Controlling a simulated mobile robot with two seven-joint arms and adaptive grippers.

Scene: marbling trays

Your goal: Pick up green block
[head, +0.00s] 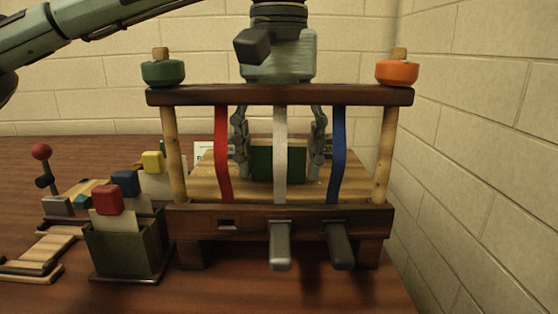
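The green block (262,162) is a dark green upright block on the light wooden platform (206,178), behind the hanging ribbons. The white ribbon (280,140) hides its middle. My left gripper (278,166) points down from above, behind the frame's top bar. Its two fingers are spread wide, one on each side of the block. A narrow gap seems to show by the right finger; whether the left finger touches the block I cannot tell. The top bar hides part of the gripper. My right gripper is not in view.
The dark wooden frame (180,95) carries red (221,150), white and blue (339,150) ribbons and two levers (338,245) in front. Green (162,72) and orange (397,72) knobs top it. A box (125,248) with colored tabs stands left. A brick wall is close on the right.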

